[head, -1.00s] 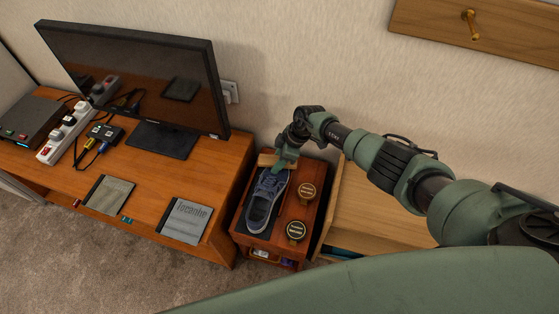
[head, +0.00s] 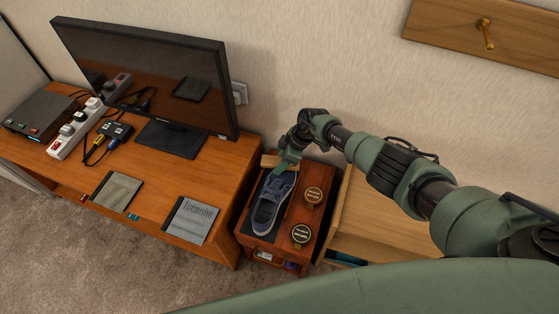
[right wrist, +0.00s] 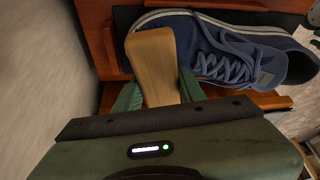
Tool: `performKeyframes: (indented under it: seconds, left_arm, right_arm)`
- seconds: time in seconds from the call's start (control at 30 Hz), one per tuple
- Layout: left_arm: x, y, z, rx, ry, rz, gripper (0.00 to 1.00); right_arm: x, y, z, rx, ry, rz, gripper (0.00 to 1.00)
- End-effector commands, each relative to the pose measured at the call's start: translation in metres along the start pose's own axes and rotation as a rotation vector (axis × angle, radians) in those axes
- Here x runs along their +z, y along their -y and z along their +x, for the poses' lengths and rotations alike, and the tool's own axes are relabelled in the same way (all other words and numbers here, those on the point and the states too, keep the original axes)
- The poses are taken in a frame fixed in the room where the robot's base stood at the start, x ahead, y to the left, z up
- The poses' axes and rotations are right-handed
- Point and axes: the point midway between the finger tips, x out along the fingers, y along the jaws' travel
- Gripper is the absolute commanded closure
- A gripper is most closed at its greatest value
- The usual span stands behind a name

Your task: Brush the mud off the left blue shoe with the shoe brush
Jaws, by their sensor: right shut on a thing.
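My right gripper (head: 279,168) is at the shoe's far end. It is shut on the wooden shoe brush (right wrist: 155,62), whose back fills the space between the fingers in the right wrist view. The brush lies close against the shoe's edge; its bristles are hidden, so I cannot tell whether they touch. No mud is clearly visible. My left gripper is out of view.
Two round tins (head: 302,234) stand on the box right of the shoe. A TV bench (head: 150,217) with a monitor (head: 150,75), a power strip (head: 77,127) and flat cases stands left. A pale wooden cabinet (head: 370,225) is right, under my arm.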

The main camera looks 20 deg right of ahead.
Motion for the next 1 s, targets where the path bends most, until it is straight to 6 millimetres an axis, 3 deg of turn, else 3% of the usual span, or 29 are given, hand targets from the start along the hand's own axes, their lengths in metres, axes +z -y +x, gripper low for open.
performKeyframes:
  seconds: [0.33,1.0]
  left_arm:
    - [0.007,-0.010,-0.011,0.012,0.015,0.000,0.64]
    - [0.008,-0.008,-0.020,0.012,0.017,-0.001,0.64]
  right_arm:
    - [0.011,0.003,-0.004,-0.003,0.006,0.001,0.93]
    - [0.022,0.004,-0.008,-0.002,0.006,0.001,0.93]
